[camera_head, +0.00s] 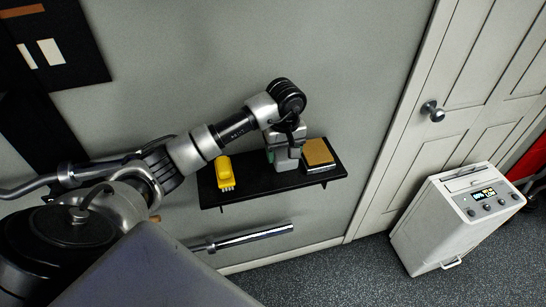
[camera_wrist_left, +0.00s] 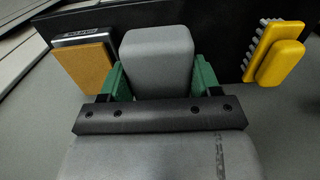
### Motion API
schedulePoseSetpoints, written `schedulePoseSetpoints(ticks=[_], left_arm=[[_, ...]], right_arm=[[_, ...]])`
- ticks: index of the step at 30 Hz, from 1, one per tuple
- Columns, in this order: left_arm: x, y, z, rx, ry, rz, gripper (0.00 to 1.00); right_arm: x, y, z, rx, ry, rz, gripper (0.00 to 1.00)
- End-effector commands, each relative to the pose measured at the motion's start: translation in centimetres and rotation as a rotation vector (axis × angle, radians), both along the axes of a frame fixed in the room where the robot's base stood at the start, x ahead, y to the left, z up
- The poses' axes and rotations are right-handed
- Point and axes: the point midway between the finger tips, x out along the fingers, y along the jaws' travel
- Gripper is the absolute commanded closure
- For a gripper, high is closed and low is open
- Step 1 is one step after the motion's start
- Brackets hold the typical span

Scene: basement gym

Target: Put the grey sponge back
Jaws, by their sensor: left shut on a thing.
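My left gripper (camera_head: 283,156) is over the black wall shelf (camera_head: 246,190), between a yellow brush and a tan-topped block. It is shut on the grey sponge (camera_wrist_left: 158,55), a plain grey block between the green finger pads in the left wrist view. In the head view the sponge (camera_head: 286,165) shows only in part below the gripper, low at the shelf top. I cannot tell whether it touches the shelf. My right gripper is not in view.
The yellow brush (camera_head: 224,172) is on the shelf left of the sponge; the tan-topped block (camera_head: 318,153) is close on its right. A metal bar (camera_head: 245,238) is below the shelf. A white machine (camera_head: 450,222) stands before the door (camera_head: 480,80).

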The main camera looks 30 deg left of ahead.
Motion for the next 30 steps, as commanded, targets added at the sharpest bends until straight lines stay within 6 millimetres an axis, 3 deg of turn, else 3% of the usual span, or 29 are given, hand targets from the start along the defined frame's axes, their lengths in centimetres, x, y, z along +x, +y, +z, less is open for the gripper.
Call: schedulePoseSetpoints(ticks=[3, 7, 18, 29, 30], left_arm=[[-0.3, 2.0, -1.0, 0.0, 0.003, 0.002, 0.59], [-0.4, 3.0, -1.8, 0.001, 0.0, 0.0, 0.59], [-0.4, 3.1, -5.8, -0.001, 0.001, -0.002, 0.59], [-0.3, 3.1, -6.3, 0.001, -0.002, -0.002, 0.59], [-0.3, 3.1, -6.2, 0.0, -0.003, -0.002, 0.32]], right_arm=[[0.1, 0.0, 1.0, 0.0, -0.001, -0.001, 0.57], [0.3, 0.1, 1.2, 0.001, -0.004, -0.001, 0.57], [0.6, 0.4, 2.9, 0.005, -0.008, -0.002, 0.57], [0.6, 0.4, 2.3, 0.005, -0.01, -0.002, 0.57], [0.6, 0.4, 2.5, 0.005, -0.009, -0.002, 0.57]])
